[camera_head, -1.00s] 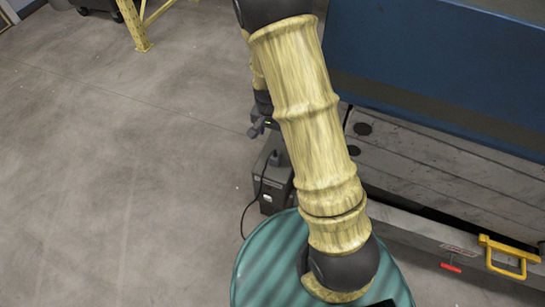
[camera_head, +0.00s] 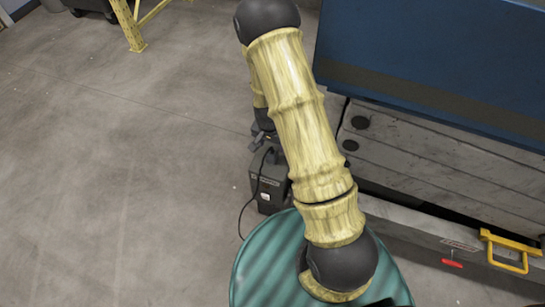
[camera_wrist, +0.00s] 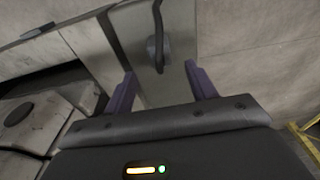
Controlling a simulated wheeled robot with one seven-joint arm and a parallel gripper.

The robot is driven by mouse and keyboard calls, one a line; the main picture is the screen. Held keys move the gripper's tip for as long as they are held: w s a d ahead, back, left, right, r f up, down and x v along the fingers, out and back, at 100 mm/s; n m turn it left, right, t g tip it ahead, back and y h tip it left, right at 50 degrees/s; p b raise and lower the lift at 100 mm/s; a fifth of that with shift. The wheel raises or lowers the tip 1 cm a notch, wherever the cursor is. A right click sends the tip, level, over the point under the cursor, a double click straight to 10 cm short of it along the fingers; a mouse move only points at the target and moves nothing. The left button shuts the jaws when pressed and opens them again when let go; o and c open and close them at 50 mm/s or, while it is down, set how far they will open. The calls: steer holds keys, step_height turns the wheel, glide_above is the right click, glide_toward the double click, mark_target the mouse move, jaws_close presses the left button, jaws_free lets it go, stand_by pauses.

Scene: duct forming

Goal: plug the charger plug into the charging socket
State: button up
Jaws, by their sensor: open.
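The charger plug (camera_wrist: 153,48) is a small dark grey piece with a black cable, on the grey-green top of a box in the wrist view. My gripper (camera_wrist: 160,69) has two purple fingers spread apart, with the plug beyond and between their tips; nothing is held. In the head view my gripper (camera_head: 262,137) is just above the dark grey box (camera_head: 271,185), mostly hidden by my arm. A small pale patch (camera_head: 265,197) on the box front may be the charging socket, but it is too small to tell.
A black cable (camera_head: 243,215) loops down the box's left side to the floor. A round teal-striped top (camera_head: 265,260) stands in front. A blue machine (camera_head: 430,60) with a grey bed (camera_head: 420,175) and yellow handle (camera_head: 510,252) is at right. The floor at left is clear.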

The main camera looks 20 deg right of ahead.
mark_target(272, 153)
steer(key=shift+w+f, duration=0.15)
steer(key=shift+f, duration=1)
step_height(272, 153, down, 5)
steer(key=shift+w+d+f+b, duration=0.1)
steer(key=shift+d+b, duration=0.05)
steer(key=shift+b, duration=0.5)
steer(key=c, duration=1)
